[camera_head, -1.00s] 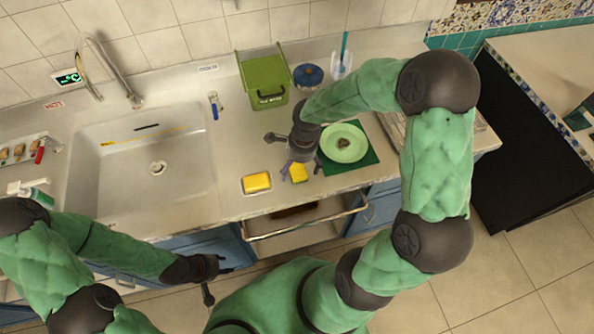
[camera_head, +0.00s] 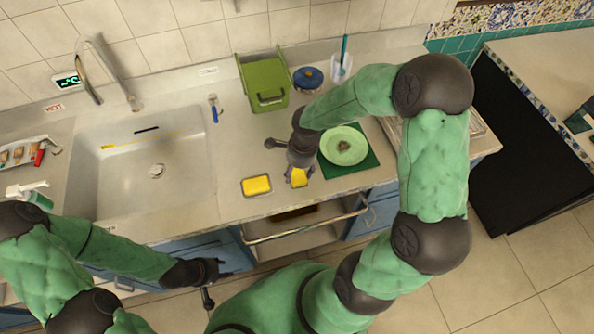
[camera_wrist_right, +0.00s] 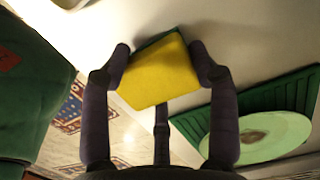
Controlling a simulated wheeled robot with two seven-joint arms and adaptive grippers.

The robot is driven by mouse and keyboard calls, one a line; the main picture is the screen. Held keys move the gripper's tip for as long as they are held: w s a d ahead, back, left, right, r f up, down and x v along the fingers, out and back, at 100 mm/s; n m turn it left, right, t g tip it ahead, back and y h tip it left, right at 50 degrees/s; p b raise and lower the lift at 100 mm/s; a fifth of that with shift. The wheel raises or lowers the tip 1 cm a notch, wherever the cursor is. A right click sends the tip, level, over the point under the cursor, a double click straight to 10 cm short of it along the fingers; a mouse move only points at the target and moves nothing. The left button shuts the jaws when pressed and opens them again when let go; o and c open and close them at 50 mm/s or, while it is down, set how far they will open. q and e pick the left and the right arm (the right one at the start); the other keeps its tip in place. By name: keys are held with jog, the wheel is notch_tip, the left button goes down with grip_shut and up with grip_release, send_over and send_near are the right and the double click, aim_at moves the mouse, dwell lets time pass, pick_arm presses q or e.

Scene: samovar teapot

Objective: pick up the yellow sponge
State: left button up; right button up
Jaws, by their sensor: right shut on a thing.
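The yellow sponge (camera_head: 299,178) is at the front of the counter, left of the green mat, partly hidden by my right gripper in the head view. In the right wrist view the sponge (camera_wrist_right: 162,74) shows a yellow face and a dark green side. My right gripper (camera_wrist_right: 162,60) is shut on it, with a finger pressed to each side. I cannot tell whether the sponge touches the counter. My left gripper (camera_head: 216,286) is empty, with fingers apart, low in front of the cabinets, away from the sponge.
A second yellow block (camera_head: 257,185) lies in a small dish just left of the sponge. A plate (camera_head: 344,146) sits on a green mat (camera_head: 367,163) to the right. A green bin (camera_head: 264,81) and blue-lidded pot (camera_head: 308,77) stand behind. The sink (camera_head: 115,178) is left.

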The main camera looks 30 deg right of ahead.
aim_at(296, 171)
jog(key=shift+r, duration=0.55)
notch_tip(296, 171, up, 2)
jog(key=shift+r+p, duration=0.25)
jog(key=shift+p, duration=0.25)
jog(key=s+a+r, duration=0.1)
jog(key=s+a+r+p, duration=0.1)
jog(key=r, duration=0.1)
jog(key=s+r, duration=0.1)
jog(key=r, duration=0.1)
jog(key=shift+s+a, duration=0.25)
jog(key=shift+a, duration=0.15)
jog(key=s+a+r+p, duration=0.2)
jog(key=s+a+r, duration=0.2)
jog(key=s, duration=0.3)
jog(key=shift+s+a+r, duration=0.15)
jog(key=shift+s+a, duration=0.2)
jog(key=shift+a, duration=0.55)
